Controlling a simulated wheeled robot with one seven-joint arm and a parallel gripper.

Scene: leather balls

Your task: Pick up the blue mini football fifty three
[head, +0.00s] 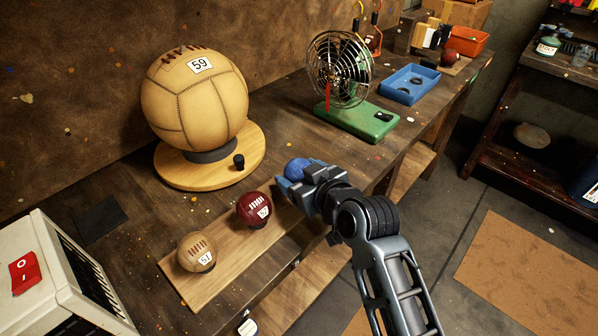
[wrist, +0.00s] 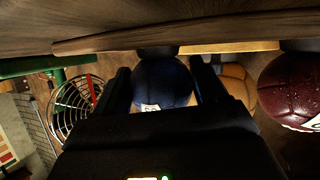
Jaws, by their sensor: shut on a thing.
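The blue mini football (head: 297,168) is at my gripper (head: 290,182), near the right end of a wooden board. In the wrist view the blue ball (wrist: 162,84) sits between the two dark fingers of my gripper (wrist: 165,90), which are shut on it. Part of its white label shows at its lower edge. In the head view my gripper hides the ball's lower part, so I cannot tell whether it touches the board.
A dark red ball (head: 254,209) and a tan ball (head: 196,252) stand on the board (head: 225,262) to the left. A large tan ball (head: 195,100) sits on a round wooden stand (head: 180,172) behind. A green-based fan (head: 357,120) and blue tray (head: 410,83) stand farther right.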

